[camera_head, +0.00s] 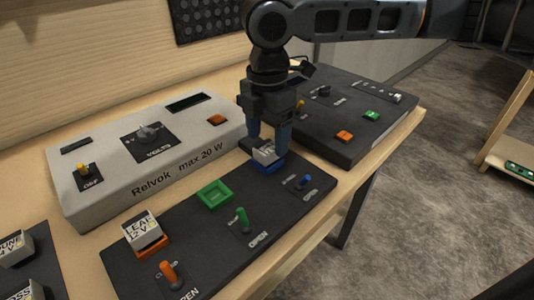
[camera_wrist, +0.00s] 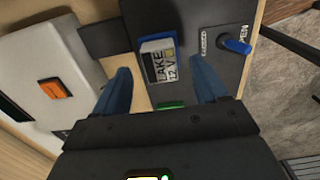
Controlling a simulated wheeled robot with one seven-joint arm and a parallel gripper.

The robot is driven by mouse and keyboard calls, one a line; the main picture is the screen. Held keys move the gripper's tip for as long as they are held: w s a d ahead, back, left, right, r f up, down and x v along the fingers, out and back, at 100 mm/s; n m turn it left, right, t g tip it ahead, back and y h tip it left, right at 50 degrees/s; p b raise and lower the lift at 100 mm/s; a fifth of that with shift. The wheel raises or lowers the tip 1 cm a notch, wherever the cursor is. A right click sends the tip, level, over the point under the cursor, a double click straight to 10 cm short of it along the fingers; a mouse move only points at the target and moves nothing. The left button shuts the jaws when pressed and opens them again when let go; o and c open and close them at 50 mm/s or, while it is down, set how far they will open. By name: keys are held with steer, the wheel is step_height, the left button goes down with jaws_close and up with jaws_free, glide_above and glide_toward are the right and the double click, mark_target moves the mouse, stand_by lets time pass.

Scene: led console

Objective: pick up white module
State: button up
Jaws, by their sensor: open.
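A white module (camera_head: 265,154) with a printed label sits in a blue socket (camera_head: 268,169) at the far end of the front dark panel. In the wrist view this module (camera_wrist: 160,62) reads "LAKE 12 V". My gripper (camera_head: 268,140) is above it, pointing down, with its blue fingers apart on either side of the module. In the wrist view there are gaps between the fingers and the module. Another white module (camera_head: 140,230), labelled "LEAF 12 V", sits in an orange socket (camera_head: 152,247) nearer the front left. A third white module (camera_head: 15,248) is at the left edge.
A green socket (camera_head: 214,195) between the two modules is empty. Toggle switches in orange (camera_head: 168,272), green (camera_head: 242,217) and blue (camera_head: 306,181) stand on the panel. A grey console (camera_head: 150,155) rises behind, and a black console (camera_head: 345,115) stands right of my gripper.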

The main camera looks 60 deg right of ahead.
steer(key=shift+f, duration=0.9)
steer(key=c, duration=1.2)
steer(key=shift+o, duration=0.2)
steer(key=shift+r, duration=0.55)
steer(key=r, duration=0.2)
steer(key=s+r, duration=0.1)
steer(key=shift+d+r, duration=0.3)
steer(key=s+d+r, duration=0.4)
steer(key=s+r, duration=0.2)
steer(key=s, duration=0.3)
steer(key=shift+s+d+r+b, duration=0.2)
steer(key=shift+s+b, duration=0.05)
steer(key=shift+b, duration=0.15)
